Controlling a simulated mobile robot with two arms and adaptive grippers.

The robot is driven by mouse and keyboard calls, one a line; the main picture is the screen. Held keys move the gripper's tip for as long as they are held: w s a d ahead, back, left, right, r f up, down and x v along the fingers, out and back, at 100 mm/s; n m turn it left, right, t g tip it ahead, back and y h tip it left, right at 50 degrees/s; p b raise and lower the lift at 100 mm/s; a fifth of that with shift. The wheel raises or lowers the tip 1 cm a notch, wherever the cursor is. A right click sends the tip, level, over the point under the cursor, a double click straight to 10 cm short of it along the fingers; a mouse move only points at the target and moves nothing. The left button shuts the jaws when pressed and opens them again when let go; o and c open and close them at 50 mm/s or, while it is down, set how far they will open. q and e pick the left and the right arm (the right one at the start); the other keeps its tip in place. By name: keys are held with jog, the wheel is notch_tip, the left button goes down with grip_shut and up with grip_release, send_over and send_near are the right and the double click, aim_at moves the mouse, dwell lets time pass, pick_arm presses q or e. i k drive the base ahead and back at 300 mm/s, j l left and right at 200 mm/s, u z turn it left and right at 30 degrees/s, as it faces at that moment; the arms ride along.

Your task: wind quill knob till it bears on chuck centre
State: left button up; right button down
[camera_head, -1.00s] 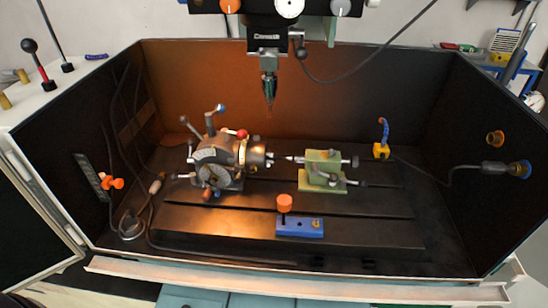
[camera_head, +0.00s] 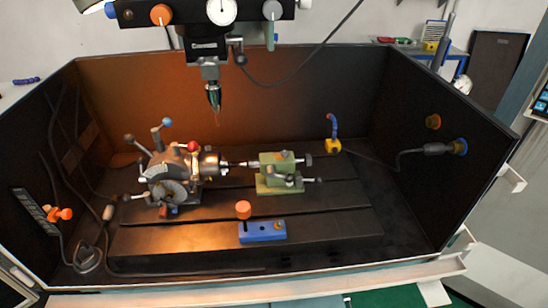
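The indexing head (camera_head: 168,180) with its dark round plate and several ball-ended levers stands on the slotted table at left of centre. Its metallic chuck (camera_head: 209,164) faces right. The green tailstock (camera_head: 276,172) stands to the right of the chuck, in line with it. A thin pointed quill (camera_head: 240,163) reaches from the tailstock left toward the chuck. At this size I cannot tell whether its tip touches the chuck centre. A dark quill knob (camera_head: 308,160) sticks out at the tailstock's right end. Neither of my grippers is in view.
A spindle with a pointed tool (camera_head: 213,97) hangs above the chuck. A blue block (camera_head: 263,232) with an orange knob (camera_head: 243,209) sits in front of the tailstock. A blue hose on a yellow base (camera_head: 334,145) stands behind right. Dark enclosure walls surround the table (camera_head: 345,215).

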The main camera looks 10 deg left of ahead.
aim_at(307, 160)
jog(key=i+l+u, duration=0.15)
jog(key=l, duration=0.35)
jog(key=i+l+u, duration=0.2)
jog(key=l, duration=0.25)
jog(key=l+u, duration=0.15)
jog(key=l, duration=0.35)
